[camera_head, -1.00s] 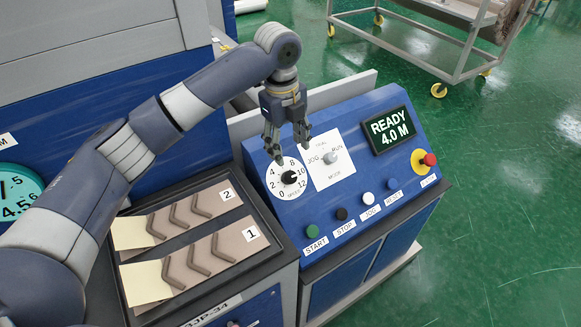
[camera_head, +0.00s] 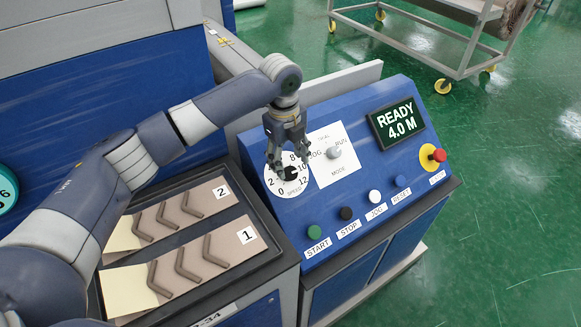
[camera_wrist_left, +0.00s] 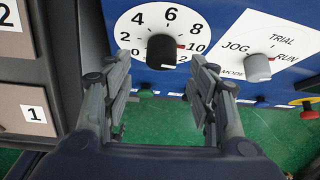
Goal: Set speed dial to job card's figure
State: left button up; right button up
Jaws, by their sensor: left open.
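The speed dial (camera_head: 271,186) is a round white plate with numbers from 0 to 12 on the sloped blue panel. Its black knob (camera_head: 291,174) is partly hidden by my left gripper in the head view. In the left wrist view the black knob (camera_wrist_left: 161,52) shows a red mark at its right, pointing close to 10. My left gripper (camera_head: 289,159) is open, its fingers at the dial. In the wrist view the left gripper (camera_wrist_left: 161,64) has one finger on each side of the knob, with gaps between. I cannot make out a job card. My right gripper is not in view.
A mode selector (camera_head: 334,153) sits close right of the dial. A display (camera_head: 397,127) reads READY 4.0 M. Buttons line the panel's lower edge, including green START (camera_head: 313,231); a red emergency knob (camera_head: 438,155) is at right. A tray (camera_head: 186,301) with two numbered boards lies left.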

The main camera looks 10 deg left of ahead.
aim_at(291, 172)
pick_arm(q)
jog(key=shift+w+d+f, duration=0.1)
jog(key=shift+f, duration=1)
jog(key=shift+w+f, duration=0.1)
jog(key=shift+f, duration=0.95)
jog(key=c, duration=1.1)
